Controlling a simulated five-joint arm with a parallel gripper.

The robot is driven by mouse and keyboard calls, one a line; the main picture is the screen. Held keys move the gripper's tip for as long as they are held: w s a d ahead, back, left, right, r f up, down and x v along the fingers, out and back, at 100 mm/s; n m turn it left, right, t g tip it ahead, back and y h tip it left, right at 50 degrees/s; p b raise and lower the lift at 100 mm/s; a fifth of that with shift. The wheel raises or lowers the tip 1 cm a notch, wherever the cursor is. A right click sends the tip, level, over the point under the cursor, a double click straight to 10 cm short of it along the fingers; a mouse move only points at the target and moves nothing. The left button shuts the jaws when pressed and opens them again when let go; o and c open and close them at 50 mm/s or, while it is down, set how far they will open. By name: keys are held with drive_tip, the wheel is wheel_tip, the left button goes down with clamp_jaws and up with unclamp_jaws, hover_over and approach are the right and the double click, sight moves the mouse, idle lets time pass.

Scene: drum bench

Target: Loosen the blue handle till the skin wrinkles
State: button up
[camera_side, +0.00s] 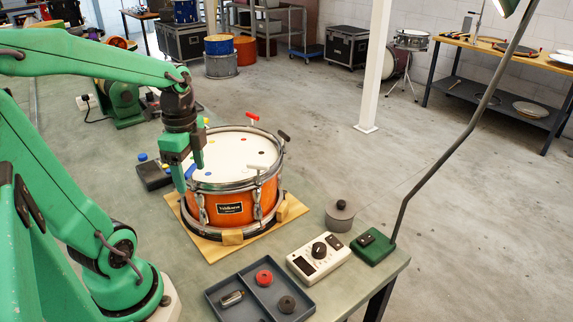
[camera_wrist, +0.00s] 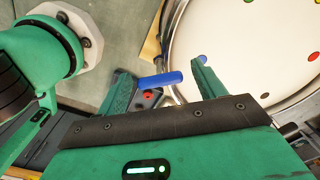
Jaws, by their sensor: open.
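An orange drum (camera_side: 233,205) stands on a wooden board on the bench. Its white skin (camera_side: 238,152) carries small coloured dots and looks smooth, with no wrinkles that I can make out; part of the skin also shows in the wrist view (camera_wrist: 230,30). The blue handle (camera_side: 191,172) is at the drum's near left rim, partly hidden by my gripper (camera_side: 190,179). In the wrist view, the blue handle (camera_wrist: 160,79) lies crosswise between the fingers of my open gripper (camera_wrist: 161,74). I cannot tell whether either finger touches it.
A red handle (camera_side: 253,117) and a dark handle (camera_side: 284,136) stand at the far and right rim. A dark box (camera_side: 153,177) is left of the drum. A grey tray (camera_side: 236,284), white meter (camera_side: 319,257) and lidded grey pot (camera_side: 340,215) sit in front and right.

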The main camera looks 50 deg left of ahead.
drive_tip(key=shift+f, duration=0.1)
drive_tip(key=c, duration=1)
drive_tip(key=shift+n, duration=0.4)
drive_tip(key=shift+o, duration=0.2)
drive_tip(key=n, duration=0.9)
drive_tip(key=o, duration=1)
drive_tip(key=shift+c, duration=0.2)
